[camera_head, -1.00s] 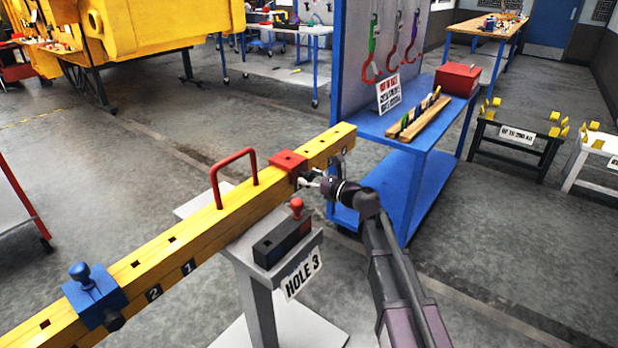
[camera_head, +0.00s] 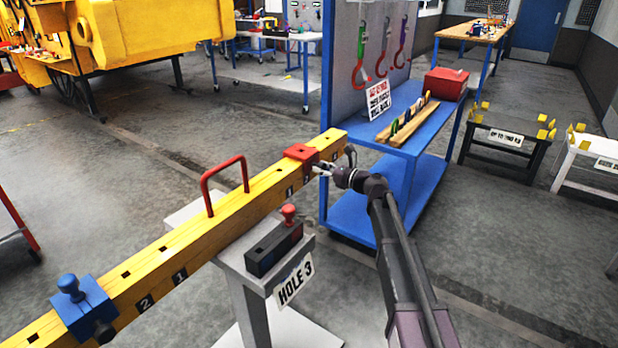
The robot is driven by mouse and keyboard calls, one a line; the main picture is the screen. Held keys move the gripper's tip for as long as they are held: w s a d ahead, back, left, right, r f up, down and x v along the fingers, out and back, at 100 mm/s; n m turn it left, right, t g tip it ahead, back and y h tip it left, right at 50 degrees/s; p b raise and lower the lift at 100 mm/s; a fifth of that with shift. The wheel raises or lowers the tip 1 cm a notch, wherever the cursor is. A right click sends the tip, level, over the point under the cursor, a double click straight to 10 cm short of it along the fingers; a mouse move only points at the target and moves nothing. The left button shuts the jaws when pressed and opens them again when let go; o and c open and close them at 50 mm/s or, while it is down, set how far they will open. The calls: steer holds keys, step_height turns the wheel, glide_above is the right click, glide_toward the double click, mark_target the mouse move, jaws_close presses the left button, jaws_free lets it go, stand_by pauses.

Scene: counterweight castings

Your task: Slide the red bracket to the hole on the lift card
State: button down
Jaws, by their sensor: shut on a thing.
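The red bracket (camera_head: 301,152) sits around the yellow beam (camera_head: 150,255), near its far right end. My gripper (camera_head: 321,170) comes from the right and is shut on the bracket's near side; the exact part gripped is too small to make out. The lift card (camera_head: 295,283) hangs on the grey stand below and reads "HOLE 3". Small number marks show on the beam's near face just left of the bracket, with "1" the clearest. Which hole lies under the bracket is hidden.
A blue bracket (camera_head: 83,305) sits on the beam's left part near marks 1 and 2. A red handle (camera_head: 208,190) rises mid-beam. A dark box (camera_head: 273,250) with a red-knobbed pin (camera_head: 288,213) is on the stand. A blue cart (camera_head: 430,130) stands behind the beam's right end.

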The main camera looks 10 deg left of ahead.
steer(key=w, duration=0.2)
steer(key=w+d, duration=0.1)
steer(key=w, duration=0.1)
steer(key=w+d, duration=0.1)
steer(key=w, duration=0.1)
steer(key=shift+w+d, duration=0.25)
steer(key=shift+c, duration=1.2)
jaws_free()
steer(key=v, duration=1.2)
steer(key=shift+s, duration=0.1)
